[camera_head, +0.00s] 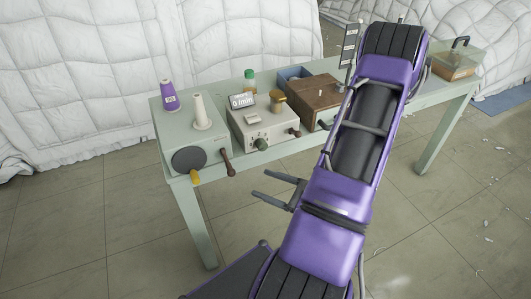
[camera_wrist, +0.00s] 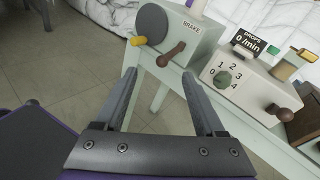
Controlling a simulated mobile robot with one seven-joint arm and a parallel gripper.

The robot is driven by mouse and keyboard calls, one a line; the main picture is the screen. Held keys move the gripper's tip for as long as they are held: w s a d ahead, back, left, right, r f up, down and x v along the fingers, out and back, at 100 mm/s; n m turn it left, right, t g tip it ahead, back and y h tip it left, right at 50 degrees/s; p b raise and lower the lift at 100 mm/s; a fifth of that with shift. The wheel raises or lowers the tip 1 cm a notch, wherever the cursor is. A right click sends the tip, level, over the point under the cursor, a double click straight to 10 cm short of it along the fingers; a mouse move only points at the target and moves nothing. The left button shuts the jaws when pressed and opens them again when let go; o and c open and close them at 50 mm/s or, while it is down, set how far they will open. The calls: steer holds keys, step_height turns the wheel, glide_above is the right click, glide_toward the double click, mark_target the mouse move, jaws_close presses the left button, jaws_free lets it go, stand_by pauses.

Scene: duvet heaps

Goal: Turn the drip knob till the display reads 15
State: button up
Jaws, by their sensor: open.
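The drip box (camera_head: 247,125) is a pale box on the green table, and it also shows in the wrist view (camera_wrist: 256,92). Its display (camera_head: 242,100) is labelled DROPS and reads 0 /min in the wrist view (camera_wrist: 249,42). The dark green drip knob (camera_head: 261,144) sits on its front face, inside a ring of numbers 0 to 4 in the wrist view (camera_wrist: 222,78). My gripper (camera_head: 260,184) is open and empty, in front of the table and below the knob. In the wrist view the fingers (camera_wrist: 158,73) point left of the knob, apart from it.
Left of the drip box stands a box marked BRAKE (camera_wrist: 192,35) with a grey disc, a yellow handle and a brown lever (camera_head: 227,163). Another brown lever (camera_head: 295,132) sticks out right of the knob. A wooden box (camera_head: 316,97) stands further right. White duvets (camera_head: 90,70) are behind.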

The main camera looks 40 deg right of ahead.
mark_target(264, 147)
steer(key=s+d+f+m+t+h+b, duration=0.15)
steer(key=s+d+m+h, duration=0.3)
steer(key=m+h, duration=0.55)
steer(key=shift+t, duration=0.35)
steer(key=x, duration=0.5)
steer(key=b+x, duration=0.1)
steer(key=x, duration=1.1)
steer(key=shift+w+f+b, duration=0.2)
steer(key=shift+f+b, duration=0.05)
steer(key=shift+b, duration=0.15)
jaws_close()
